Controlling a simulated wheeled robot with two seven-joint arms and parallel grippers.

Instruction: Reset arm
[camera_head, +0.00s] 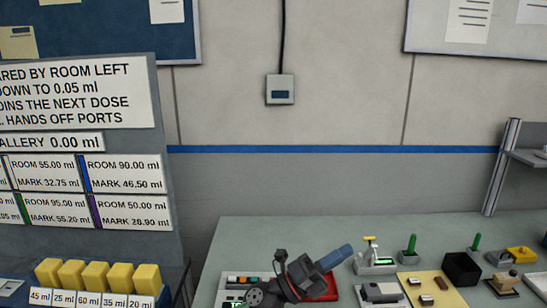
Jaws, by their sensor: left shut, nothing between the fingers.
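My left gripper (303,276) is a dark grey shape low in the middle of the head view, over the left front part of the workbench (260,235). It is shut with nothing between its fingers. A blue rounded piece (335,257) shows just beyond it to the upper right; I cannot tell what it belongs to. A red tray (328,288) lies behind and below the gripper, partly hidden. My right gripper is not in view.
Left stand: sign panel (75,95) and several yellow blocks (97,275). Right of my gripper: a small device (375,263), green-topped holder (409,250), tan board (432,288), black box (462,268) and yellow part (521,254). The bench's back strip is clear.

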